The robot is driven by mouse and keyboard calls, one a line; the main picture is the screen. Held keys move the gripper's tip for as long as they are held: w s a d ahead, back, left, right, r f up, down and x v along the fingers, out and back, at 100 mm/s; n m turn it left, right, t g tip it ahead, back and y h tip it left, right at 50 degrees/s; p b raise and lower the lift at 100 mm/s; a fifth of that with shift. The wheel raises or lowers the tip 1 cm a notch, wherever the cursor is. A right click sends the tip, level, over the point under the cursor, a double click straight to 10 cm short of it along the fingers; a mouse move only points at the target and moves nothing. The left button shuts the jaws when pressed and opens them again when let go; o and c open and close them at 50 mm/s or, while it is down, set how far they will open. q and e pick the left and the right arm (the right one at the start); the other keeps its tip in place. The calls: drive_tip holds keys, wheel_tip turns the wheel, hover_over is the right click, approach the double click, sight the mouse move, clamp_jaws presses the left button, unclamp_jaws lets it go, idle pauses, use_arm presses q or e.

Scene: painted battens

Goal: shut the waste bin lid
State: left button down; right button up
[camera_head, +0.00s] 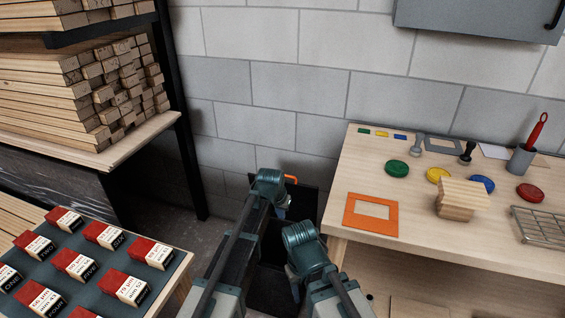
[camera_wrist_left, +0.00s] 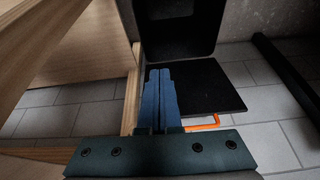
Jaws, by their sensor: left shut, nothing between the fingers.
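The waste bin (camera_head: 268,288) is a dark box on the floor between the shelf and the workbench, largely covered by my arms. Its dark lid (camera_head: 307,199) stands open on the wall side and has an orange handle (camera_head: 291,179). In the left wrist view the lid (camera_wrist_left: 208,85) shows as a flat panel with the orange handle (camera_wrist_left: 203,123) at its near edge. My left gripper (camera_head: 282,212) is at the lid. Its blue fingers (camera_wrist_left: 160,75) are together and empty, beside the handle. My right gripper (camera_head: 295,290) points down over the bin, its fingers mostly hidden.
The workbench (camera_head: 370,266) stands close on the right, with an orange frame (camera_head: 371,215), wood blocks (camera_head: 461,199) and coloured discs. The timber shelf (camera_head: 140,138) and its black post (camera_head: 188,150) are on the left. A tray of red-and-white boxes (camera_head: 125,287) is at front left.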

use_arm(q)
drive_tip(key=w+r+t+p, duration=0.1)
drive_tip(key=w+r, duration=0.2)
drive_tip(key=w, duration=0.4)
drive_tip(key=w+r+t+h+p, duration=0.1)
drive_tip(key=w+r+t+p, duration=0.1)
drive_tip(key=w+r, duration=0.35)
drive_tip(key=w+r+t+p, duration=0.1)
drive_tip(key=w, duration=0.8)
use_arm(e)
wheel_tip(320, 180, up, 6)
use_arm(q)
drive_tip(key=shift+w+d+f+b, duration=0.1)
drive_tip(key=shift+w+f+b, duration=0.25)
drive_tip(key=shift+f+b, duration=1.15)
drive_tip(key=shift+w+d+f+b, duration=0.1)
drive_tip(key=shift+w+f+b, duration=0.2)
drive_tip(key=shift+f+b, duration=1.15)
drive_tip(key=shift+w+d+f+b, duration=0.1)
drive_tip(key=shift+w+f+b, duration=0.25)
drive_tip(key=shift+f+b, duration=1.1)
use_arm(e)
wheel_tip(320, 180, down, 9)
drive_tip(key=shift+f, duration=0.1)
